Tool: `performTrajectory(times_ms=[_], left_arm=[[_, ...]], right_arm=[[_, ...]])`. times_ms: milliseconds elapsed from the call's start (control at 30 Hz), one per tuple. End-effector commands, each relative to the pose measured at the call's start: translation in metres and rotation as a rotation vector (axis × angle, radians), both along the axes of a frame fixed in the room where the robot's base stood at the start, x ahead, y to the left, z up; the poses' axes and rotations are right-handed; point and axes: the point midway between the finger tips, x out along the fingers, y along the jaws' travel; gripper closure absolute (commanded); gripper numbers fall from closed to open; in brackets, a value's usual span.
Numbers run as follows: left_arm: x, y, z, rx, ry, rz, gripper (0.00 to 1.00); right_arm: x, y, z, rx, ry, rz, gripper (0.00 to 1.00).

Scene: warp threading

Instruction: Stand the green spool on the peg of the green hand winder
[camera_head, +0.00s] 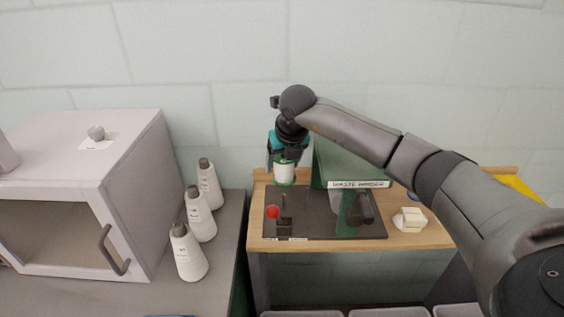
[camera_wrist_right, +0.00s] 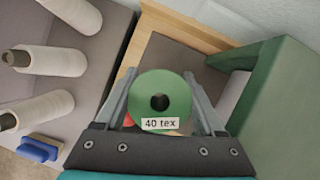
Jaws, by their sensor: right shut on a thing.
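The green spool (camera_head: 284,174) has white thread and green ends. My right gripper (camera_head: 286,160) is shut on it and holds it upright above the left part of the winder's dark base. In the right wrist view the spool's green top (camera_wrist_right: 177,88) has a centre hole and a "40 tex" label, between the two fingers (camera_wrist_right: 160,95). The green hand winder (camera_head: 345,165) has a tall green body and a dark crank. Its thin upright peg (camera_head: 284,199) shows just below the spool, seemingly apart from it. The wrist view hides the peg. My left gripper is out of view.
The winder stands on a wooden table (camera_head: 417,238). A red knob (camera_head: 272,211) sits beside the peg. Three white cones (camera_head: 188,253) and a grey cabinet (camera_head: 130,190) stand at the left. The wall is behind.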

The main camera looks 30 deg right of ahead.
Motion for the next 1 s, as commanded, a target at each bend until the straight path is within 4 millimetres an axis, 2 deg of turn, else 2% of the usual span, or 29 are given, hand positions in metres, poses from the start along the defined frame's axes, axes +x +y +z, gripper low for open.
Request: performTrajectory(times_ms=[267, 1000], left_arm=[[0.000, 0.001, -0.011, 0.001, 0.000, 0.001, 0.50], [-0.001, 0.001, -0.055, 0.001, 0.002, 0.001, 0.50]], right_arm=[[0.000, 0.000, -0.015, 0.000, 0.001, 0.002, 0.84], [0.000, 0.001, -0.075, 0.000, 0.002, 0.004, 0.84]])
